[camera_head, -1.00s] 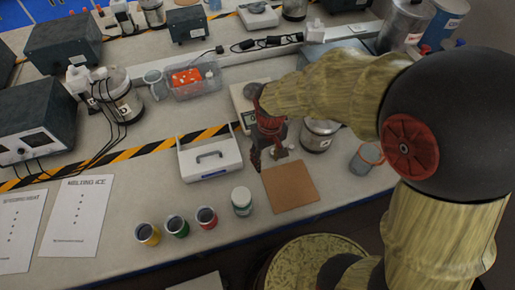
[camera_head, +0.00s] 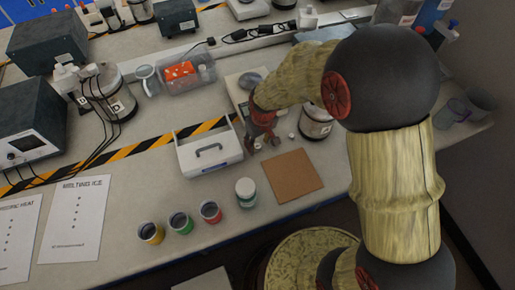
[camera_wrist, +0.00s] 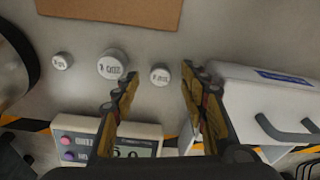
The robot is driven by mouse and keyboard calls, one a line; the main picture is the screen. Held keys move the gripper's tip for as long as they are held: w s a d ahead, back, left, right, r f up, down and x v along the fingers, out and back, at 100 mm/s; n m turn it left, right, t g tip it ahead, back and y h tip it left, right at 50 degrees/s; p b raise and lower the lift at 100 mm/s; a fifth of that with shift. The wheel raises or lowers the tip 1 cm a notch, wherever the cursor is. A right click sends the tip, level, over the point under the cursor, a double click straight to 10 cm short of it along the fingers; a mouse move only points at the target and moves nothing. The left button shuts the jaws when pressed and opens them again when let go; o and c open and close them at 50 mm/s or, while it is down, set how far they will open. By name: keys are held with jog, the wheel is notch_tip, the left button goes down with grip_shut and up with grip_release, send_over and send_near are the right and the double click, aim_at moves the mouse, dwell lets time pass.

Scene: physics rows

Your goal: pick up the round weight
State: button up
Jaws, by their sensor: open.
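Three round metal weights stand on the bench in the wrist view: a small one (camera_wrist: 62,61) at left, a larger one (camera_wrist: 112,64) in the middle, and a small one (camera_wrist: 160,75) at right. My gripper (camera_wrist: 157,80) is open, and the right small weight shows between its fingertips, apart from both. I cannot tell the height of the fingertips above the bench. In the head view my gripper (camera_head: 262,143) points down beside the white box, largely hiding the weights; a small weight (camera_head: 291,135) shows just right of it.
The white handled box (camera_head: 208,151) is close to my gripper; it also shows in the wrist view (camera_wrist: 265,90). A scale (camera_wrist: 85,140) lies below the weights there. A brown mat (camera_head: 293,176) and a metal pot (camera_head: 316,122) are near. Several cups stand toward the front edge.

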jog(key=shift+w+a+f, duration=0.1)
jog(key=shift+f, duration=0.5)
jog(key=shift+r, duration=0.1)
jog(key=shift+c, duration=0.8)
grip_shut()
